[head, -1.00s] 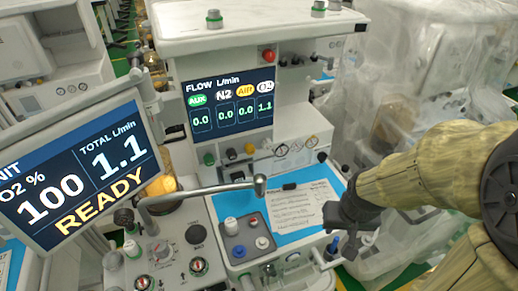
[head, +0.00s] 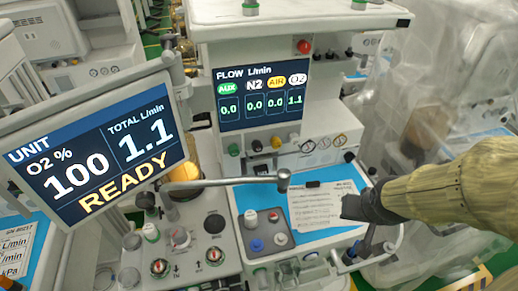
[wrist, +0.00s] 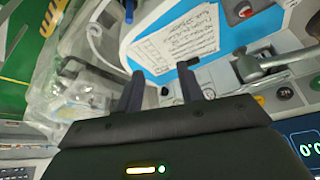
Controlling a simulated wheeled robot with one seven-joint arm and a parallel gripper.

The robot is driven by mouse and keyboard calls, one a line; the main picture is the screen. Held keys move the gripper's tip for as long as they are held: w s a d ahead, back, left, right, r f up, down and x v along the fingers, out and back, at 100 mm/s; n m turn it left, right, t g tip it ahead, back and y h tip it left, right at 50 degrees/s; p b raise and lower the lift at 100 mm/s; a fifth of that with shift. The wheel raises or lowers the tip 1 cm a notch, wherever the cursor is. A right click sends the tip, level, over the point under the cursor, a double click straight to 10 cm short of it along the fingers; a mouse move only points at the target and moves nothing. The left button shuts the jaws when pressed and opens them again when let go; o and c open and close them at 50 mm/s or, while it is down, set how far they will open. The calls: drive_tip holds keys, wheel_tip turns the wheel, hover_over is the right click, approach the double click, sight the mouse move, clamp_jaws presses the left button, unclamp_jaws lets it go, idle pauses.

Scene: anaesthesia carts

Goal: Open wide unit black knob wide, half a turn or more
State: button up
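I cannot tell for certain which knob is the task's black one. My gripper (head: 364,256) is in front of the unit's right front corner, well to the right of the large black knob and touching no knob. In the wrist view, my gripper (wrist: 161,92) has its two dark fingers apart with nothing between them.
A tilted monitor (head: 100,150) reading READY stands at the left. A grey metal arm (head: 235,184) crosses above the blue worktop (head: 335,235), which holds a white paper (head: 312,208). A plastic-covered cart (head: 445,95) stands behind my arm at the right.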

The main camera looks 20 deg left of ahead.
drive_tip(key=w+a+r+n+t+y+b, duration=0.1)
drive_tip(key=w+a+t+y+b, duration=0.1)
drive_tip(key=a, duration=0.4)
drive_tip(key=w+a+r+n+t+y+b, duration=0.1)
drive_tip(key=w+a+n+t+y, duration=0.15)
drive_tip(key=a, duration=0.35)
drive_tip(key=t+y+b, duration=0.1)
drive_tip(key=t+y, duration=0.1)
drive_tip(key=y, duration=0.1)
approach(259, 147)
drive_tip(key=r+v, duration=0.1)
drive_tip(key=v, duration=0.5)
drive_tip(key=shift+n, duration=0.25)
drive_tip(key=p+x, duration=0.2)
drive_tip(key=x, duration=0.3)
drive_tip(key=p+x, duration=0.2)
drive_tip(key=x, duration=0.4)
drive_tip(key=f+p+x, duration=0.1)
drive_tip(key=p+x, duration=0.1)
drive_tip(key=x, duration=0.4)
drive_tip(key=shift+s+p, duration=0.1)
drive_tip(key=shift+p, duration=0.3)
drive_tip(key=shift+d, duration=0.1)
drive_tip(key=c, duration=0.7)
